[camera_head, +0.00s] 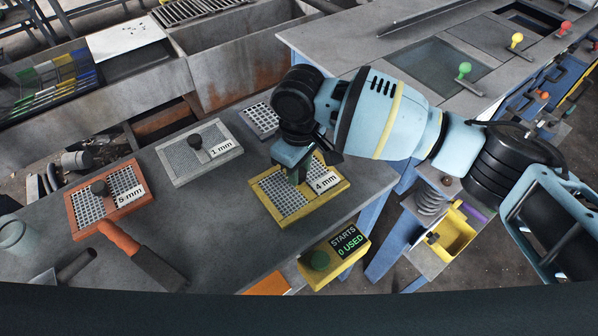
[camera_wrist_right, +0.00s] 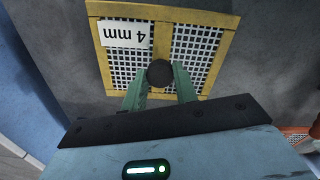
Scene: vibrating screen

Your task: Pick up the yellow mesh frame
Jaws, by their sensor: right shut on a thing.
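The yellow mesh frame (camera_head: 278,214) with the "4 mm" label lies on the grey bench near its right end. It also shows in the right wrist view (camera_wrist_right: 194,18), where a dark round knob (camera_wrist_right: 160,73) stands at its middle bar. My right gripper (camera_head: 297,173) reaches down over the frame. In the right wrist view its two green fingers (camera_wrist_right: 160,82) are shut on the knob, one on each side. I cannot tell any gap between the frame and the bench. My left gripper is not in view.
A grey "1 mm" frame (camera_head: 182,165) and an orange "5 mm" frame (camera_head: 83,208) lie to the left. Another grey mesh piece (camera_head: 260,121) lies behind. An orange-handled scraper (camera_head: 155,267) and a yellow "STARTS 0 USED" box (camera_head: 325,271) are in front.

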